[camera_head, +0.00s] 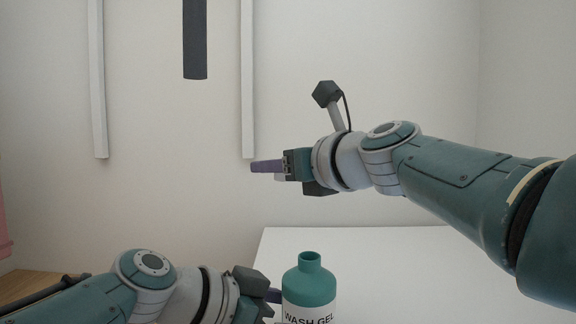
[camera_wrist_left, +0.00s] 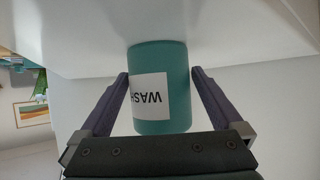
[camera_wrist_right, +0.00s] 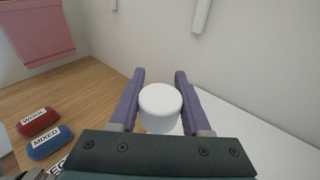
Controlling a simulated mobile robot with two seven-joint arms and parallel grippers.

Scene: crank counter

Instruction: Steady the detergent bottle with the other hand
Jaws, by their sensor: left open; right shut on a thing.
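The teal detergent bottle (camera_head: 309,283), with a white label reading "WASH GEL", stands upright at the left end of the white counter; its neck is uncapped. My left gripper (camera_head: 275,296) is at the bottle's left side. In the left wrist view the bottle (camera_wrist_left: 161,62) is between the open fingers of my left gripper (camera_wrist_left: 160,74), with a gap showing on the right; contact on the left is unclear. My right gripper (camera_head: 262,167) is raised above and left of the bottle. In the right wrist view it is shut on a white cap (camera_wrist_right: 160,106).
The white counter (camera_head: 400,260) is bare to the right of the bottle. A wooden surface (camera_wrist_right: 85,95) holds a red "WOOL" piece (camera_wrist_right: 39,122) and a blue "MIXED" piece (camera_wrist_right: 50,142). White strips and a dark bar (camera_head: 195,40) are at the wall.

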